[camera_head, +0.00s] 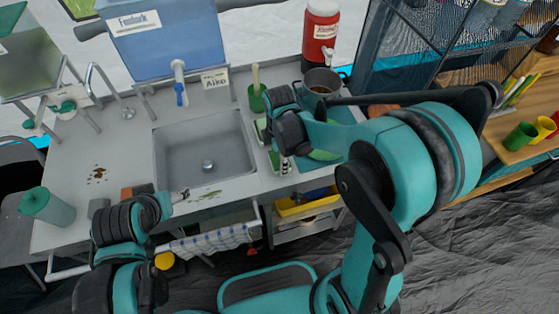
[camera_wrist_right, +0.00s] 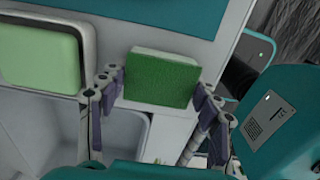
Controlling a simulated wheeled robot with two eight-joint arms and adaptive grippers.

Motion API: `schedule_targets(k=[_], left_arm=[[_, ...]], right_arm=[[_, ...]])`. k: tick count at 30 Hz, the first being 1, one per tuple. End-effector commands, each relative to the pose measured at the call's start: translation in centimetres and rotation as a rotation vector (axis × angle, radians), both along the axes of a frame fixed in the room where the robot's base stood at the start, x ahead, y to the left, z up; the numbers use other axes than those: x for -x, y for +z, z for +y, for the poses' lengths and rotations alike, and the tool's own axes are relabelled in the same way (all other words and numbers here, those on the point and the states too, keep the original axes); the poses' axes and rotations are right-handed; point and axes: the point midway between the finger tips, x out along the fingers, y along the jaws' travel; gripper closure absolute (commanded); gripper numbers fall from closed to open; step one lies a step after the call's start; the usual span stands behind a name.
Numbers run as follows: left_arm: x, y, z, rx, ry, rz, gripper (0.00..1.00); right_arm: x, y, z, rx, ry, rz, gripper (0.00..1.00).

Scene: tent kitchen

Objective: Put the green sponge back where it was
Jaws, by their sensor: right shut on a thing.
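The green sponge (camera_wrist_right: 160,80) is between the two fingers of my right gripper (camera_wrist_right: 158,95), with its broad face toward the wrist camera. In the head view my right gripper (camera_head: 284,162) is over the counter strip right of the sink. A small green patch (camera_head: 274,160) beside its fingers looks like the sponge. Whether it touches the counter cannot be told. My left gripper (camera_head: 181,195) is low at the front left edge of the sink (camera_head: 207,160), with nothing clearly in it; its opening is unclear.
A pale green block in a light-rimmed holder (camera_wrist_right: 42,57) lies left of the sponge. A green cup with a brush (camera_head: 257,97), a pot (camera_head: 322,83) and a red dispenser (camera_head: 320,32) stand behind. A teal mat (camera_head: 345,115) lies right. A teal pitcher (camera_head: 48,207) stands far left.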

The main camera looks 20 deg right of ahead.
Motion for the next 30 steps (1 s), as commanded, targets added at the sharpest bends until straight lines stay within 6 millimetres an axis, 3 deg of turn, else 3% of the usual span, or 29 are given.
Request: schedule_targets(k=[10,11,13,23,26,30], left_arm=[[0.0,-0.3,0.0,0.000,0.000,0.000,0.33],[0.0,-0.2,0.0,0.000,0.000,0.000,0.33],[0.0,-0.2,0.0,0.000,0.000,0.000,0.33],[0.0,0.0,0.0,0.000,0.000,0.000,0.33],[0.0,0.5,0.0,0.000,0.000,0.000,0.33],[0.0,1.7,0.0,0.000,0.000,0.000,0.33]], right_arm=[[0.0,-0.4,0.0,0.000,0.000,0.000,0.64],[0.0,-0.3,0.0,0.000,0.000,0.000,0.31],[0.0,-0.2,0.0,0.000,0.000,0.000,0.16],[0.0,0.0,0.0,0.000,0.000,0.000,0.16],[0.0,0.8,0.0,0.000,0.000,0.000,0.16],[0.1,3.5,0.0,0.000,0.000,0.000,0.16]])
